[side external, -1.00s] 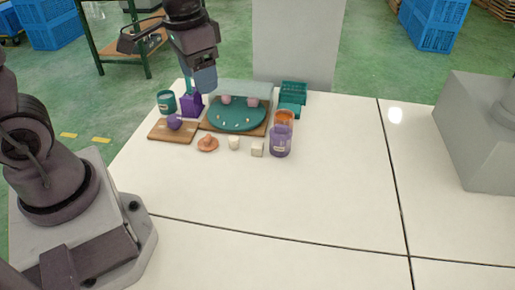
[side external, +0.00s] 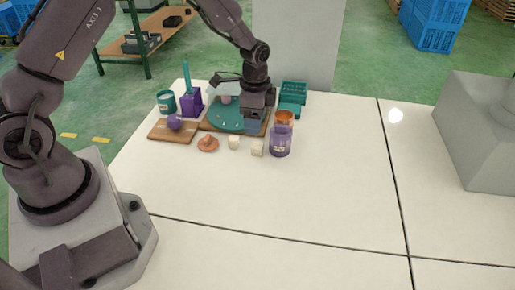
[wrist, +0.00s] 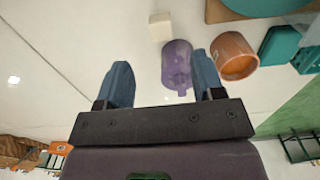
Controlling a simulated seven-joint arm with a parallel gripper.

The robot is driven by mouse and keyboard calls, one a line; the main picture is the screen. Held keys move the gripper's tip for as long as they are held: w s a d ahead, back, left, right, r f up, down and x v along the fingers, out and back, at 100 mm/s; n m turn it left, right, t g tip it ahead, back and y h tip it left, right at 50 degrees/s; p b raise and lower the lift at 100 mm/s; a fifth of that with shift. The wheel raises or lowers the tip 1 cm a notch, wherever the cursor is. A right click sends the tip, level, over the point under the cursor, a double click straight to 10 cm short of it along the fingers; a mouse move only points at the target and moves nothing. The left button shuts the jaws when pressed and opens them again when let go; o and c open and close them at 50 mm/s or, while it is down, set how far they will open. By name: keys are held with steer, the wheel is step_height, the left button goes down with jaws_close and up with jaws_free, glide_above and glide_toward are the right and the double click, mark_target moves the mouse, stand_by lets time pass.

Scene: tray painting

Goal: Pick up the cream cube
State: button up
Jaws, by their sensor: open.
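A small cream cube (side external: 257,151) sits on the white table in front of the wooden board, just left of the purple jar (side external: 280,142). A second small cream piece (side external: 234,142), more rounded, stands to its left. My gripper (side external: 252,127) is above the board's right edge, behind and above the cube, and hides part of the board. In the wrist view its two blue fingers (wrist: 160,65) are spread apart with nothing gripped. The cream cube (wrist: 160,27) shows beyond the fingertips at the top, and the purple jar (wrist: 177,66) shows between and beyond them.
An orange cup (wrist: 235,57) stands close to the purple jar. Teal bins (side external: 293,93) are at the back right. A teal plate (side external: 224,116), a purple ball (side external: 174,122), an orange piece (side external: 208,143) and a teal cup (side external: 166,101) lie left. The table's front and right are clear.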

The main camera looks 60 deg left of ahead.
mark_target(254, 144)
step_height(254, 144, down, 9)
steer(key=shift+s+a+f, duration=0.1)
steer(key=shift+a, duration=0.05)
stand_by(0.4)
steer(key=shift+c, duration=0.3)
steer(key=c, duration=0.9)
